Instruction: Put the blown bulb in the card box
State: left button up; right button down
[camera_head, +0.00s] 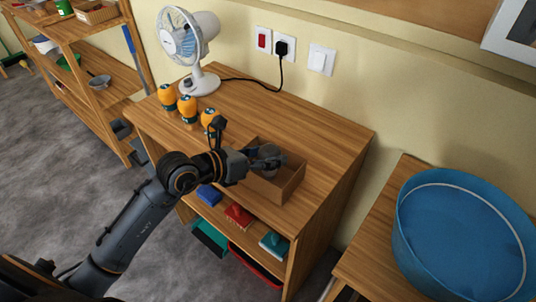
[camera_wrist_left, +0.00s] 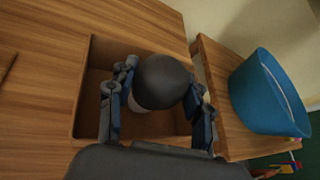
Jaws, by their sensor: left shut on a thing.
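The blown bulb is a dark grey globe (camera_wrist_left: 163,82) with a pale lower part, held between the fingers of my left gripper (camera_wrist_left: 158,108). In the head view the grey bulb (camera_head: 268,152) shows beside the fingers of my left gripper (camera_head: 266,160). My left gripper is shut on it. The card box (camera_head: 290,183) is an open brown box on the wooden cabinet top; it also shows in the left wrist view (camera_wrist_left: 88,88). The bulb and fingertips are over the box opening; how deep they are is hard to tell. My right gripper is not in view.
A blue round tub (camera_head: 460,240) stands on the lower surface at right.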

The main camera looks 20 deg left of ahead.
pick_arm(q)
jog(key=o, duration=1.1)
jog(key=shift+o, duration=0.2)
jog(key=shift+r, duration=0.1)
jog(key=b+v, duration=0.1)
jog(key=v, duration=1.1)
